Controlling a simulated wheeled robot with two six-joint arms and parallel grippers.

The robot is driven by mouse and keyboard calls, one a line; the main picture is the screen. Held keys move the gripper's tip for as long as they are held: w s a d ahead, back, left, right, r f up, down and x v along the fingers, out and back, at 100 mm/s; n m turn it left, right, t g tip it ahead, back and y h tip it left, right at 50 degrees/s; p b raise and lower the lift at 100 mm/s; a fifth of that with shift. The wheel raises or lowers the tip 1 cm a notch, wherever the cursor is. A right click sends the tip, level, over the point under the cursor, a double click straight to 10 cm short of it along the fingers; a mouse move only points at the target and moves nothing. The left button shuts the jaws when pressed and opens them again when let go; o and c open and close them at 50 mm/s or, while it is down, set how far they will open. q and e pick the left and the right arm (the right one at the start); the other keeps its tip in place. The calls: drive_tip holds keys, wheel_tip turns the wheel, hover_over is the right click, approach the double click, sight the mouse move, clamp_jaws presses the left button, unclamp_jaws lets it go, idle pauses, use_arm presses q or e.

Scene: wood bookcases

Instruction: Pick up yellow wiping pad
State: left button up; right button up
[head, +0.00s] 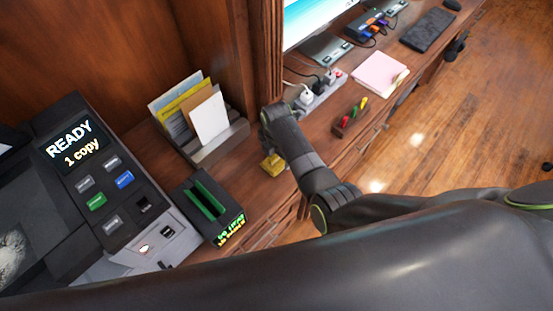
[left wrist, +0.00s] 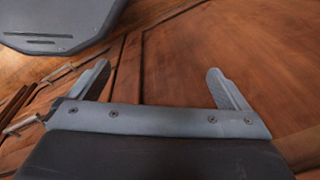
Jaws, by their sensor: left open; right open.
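The yellow wiping pad (head: 272,165) lies on the wooden desk, between the letter holder and my right arm, which partly covers it. My right gripper (head: 265,143) is at the end of that arm, bent down just above and behind the pad; its fingers are mostly hidden, so contact cannot be made out. It is open. My left gripper (left wrist: 158,72) shows in the left wrist view with its two fingers wide apart and nothing between them. The pad is not seen in that view.
A letter holder (head: 222,143) with papers stands left of the pad. A black box with a green slot (head: 205,205) and a copier (head: 95,180) are nearer. A power strip (head: 320,95), a marker tray (head: 350,120) and pink paper (head: 380,73) lie beyond my right arm.

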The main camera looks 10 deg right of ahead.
drive_tip(key=shift+f, duration=0.65)
drive_tip(key=shift+r, duration=0.1)
drive_tip(key=c, duration=1.2)
